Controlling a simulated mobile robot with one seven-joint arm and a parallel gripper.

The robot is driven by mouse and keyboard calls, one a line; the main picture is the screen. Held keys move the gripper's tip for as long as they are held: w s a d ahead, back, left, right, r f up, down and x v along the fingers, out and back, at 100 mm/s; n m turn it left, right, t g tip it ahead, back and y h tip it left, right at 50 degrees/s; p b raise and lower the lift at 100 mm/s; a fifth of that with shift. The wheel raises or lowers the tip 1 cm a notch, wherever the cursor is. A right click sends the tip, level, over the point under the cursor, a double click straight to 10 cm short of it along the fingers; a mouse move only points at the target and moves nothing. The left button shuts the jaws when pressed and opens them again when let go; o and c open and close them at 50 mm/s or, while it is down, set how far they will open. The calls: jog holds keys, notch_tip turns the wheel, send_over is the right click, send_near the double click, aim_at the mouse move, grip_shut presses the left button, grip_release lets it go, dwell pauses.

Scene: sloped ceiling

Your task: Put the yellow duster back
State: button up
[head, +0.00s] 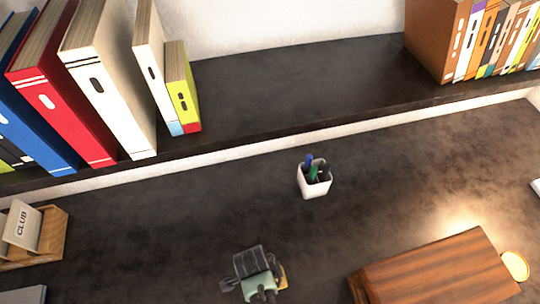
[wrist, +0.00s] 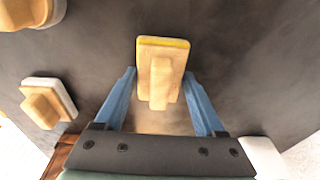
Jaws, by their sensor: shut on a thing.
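The yellow duster (wrist: 160,55) has a pale wooden back with a raised handle and a thin yellow edge along its far side. In the wrist view it stands between the two blue fingers of my gripper (wrist: 159,76), which is shut on it. A dark surface lies behind it; I cannot tell the gap to that surface. In the head view my wrist (head: 258,276) is at the bottom centre, over the dark desk, with only a sliver of yellowish colour beside it. The fingers and most of the duster are hidden there.
Two other dusters show in the wrist view, a white-edged one (wrist: 48,101) at left and one cut off (wrist: 30,12) at top left. A white pen cup (head: 314,182), a wooden box (head: 435,272) and a card holder (head: 50,240) stand on the desk. Books line the shelf (head: 300,85).

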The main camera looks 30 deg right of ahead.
jog(key=shift+f, duration=0.2)
jog(key=o, duration=1.3)
jog(key=shift+r, duration=0.1)
notch_tip(320, 180, up, 12)
jog(key=a, duration=0.1)
jog(key=shift+w+a, duration=0.25)
jog(key=shift+a, duration=0.1)
